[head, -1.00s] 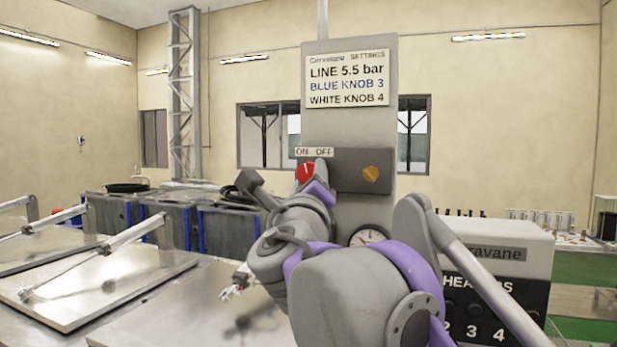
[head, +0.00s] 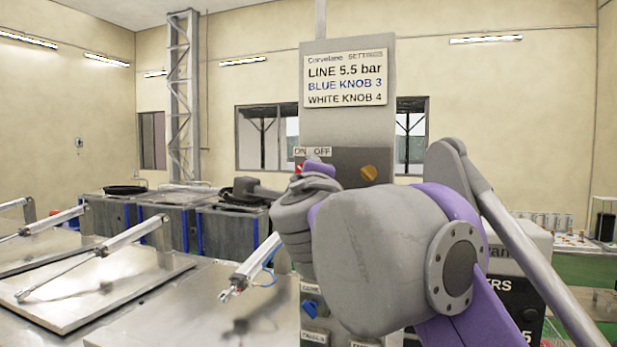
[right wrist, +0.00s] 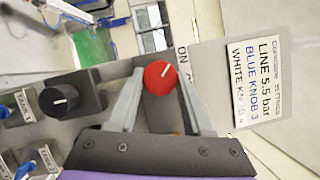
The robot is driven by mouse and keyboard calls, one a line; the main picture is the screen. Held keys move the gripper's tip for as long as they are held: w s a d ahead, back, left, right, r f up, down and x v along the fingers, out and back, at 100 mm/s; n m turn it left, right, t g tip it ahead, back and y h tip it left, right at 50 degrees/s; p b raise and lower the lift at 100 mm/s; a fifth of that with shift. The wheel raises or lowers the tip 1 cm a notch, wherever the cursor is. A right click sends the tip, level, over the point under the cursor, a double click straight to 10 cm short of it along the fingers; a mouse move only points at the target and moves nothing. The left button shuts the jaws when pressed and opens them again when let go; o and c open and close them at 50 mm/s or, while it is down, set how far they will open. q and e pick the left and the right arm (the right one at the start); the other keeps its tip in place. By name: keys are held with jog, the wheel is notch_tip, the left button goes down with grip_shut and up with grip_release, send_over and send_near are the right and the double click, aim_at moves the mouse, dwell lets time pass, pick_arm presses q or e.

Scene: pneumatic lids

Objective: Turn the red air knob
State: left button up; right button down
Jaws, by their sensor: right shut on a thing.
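The red air knob (right wrist: 160,77) sits on the grey panel (right wrist: 166,112). My right gripper (right wrist: 159,76) is shut on it, one finger on each side, in the right wrist view. The knob's white mark points to the upper right there, toward the ON side of the ON/OFF label (right wrist: 181,59). In the head view only a sliver of the red knob (head: 298,168) shows, below the ON/OFF label (head: 312,152). My right arm hides most of it there. My left gripper is not in view.
An orange knob (head: 368,173) is on the same panel, to the right. A settings sign (head: 346,79) is above. A black knob (right wrist: 59,100) and blue knobs, one showing in the head view (head: 309,308), are lower down. Metal lids with cylinders (head: 90,285) lie at the left.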

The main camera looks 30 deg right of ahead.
dwell(0.3)
jog(key=shift+c, duration=1.6)
grip_release()
jog(key=shift+s, duration=0.1)
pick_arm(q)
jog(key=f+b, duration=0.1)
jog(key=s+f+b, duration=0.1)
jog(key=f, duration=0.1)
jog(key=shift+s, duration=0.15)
pick_arm(e)
jog(key=v, duration=1)
jog(key=shift+s, duration=0.2)
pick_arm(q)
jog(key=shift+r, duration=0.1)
pick_arm(e)
jog(key=shift+s+a, duration=0.1)
jog(key=shift+f, duration=0.1)
